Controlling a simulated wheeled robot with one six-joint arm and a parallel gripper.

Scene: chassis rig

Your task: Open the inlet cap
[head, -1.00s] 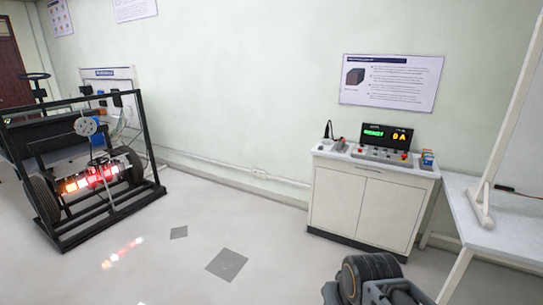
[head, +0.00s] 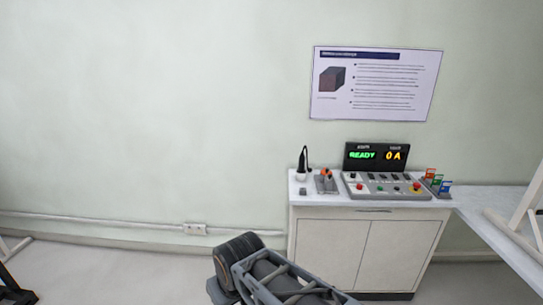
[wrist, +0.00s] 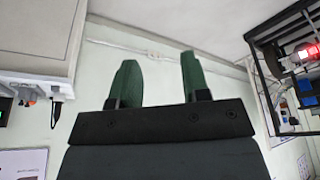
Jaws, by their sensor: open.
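No inlet cap can be made out in any view. The chassis rig shows in the wrist view as a black frame (wrist: 262,75) at the right edge, with a glowing red part inside. In the head view only a dark corner of the rig (head: 14,292) shows at the bottom left. My gripper (wrist: 158,82) is open in the wrist view, with two green fingers apart and nothing between them. It is well away from the rig. The head view shows my arm at the bottom but not the fingers.
A white cabinet (head: 365,250) stands against the wall, bearing a control panel (head: 382,186) and a display (head: 376,156) reading READY and 0 A. A white table (head: 500,215) adjoins it at the right. A poster (head: 375,84) hangs above. Grey floor (head: 110,275) is clear at left.

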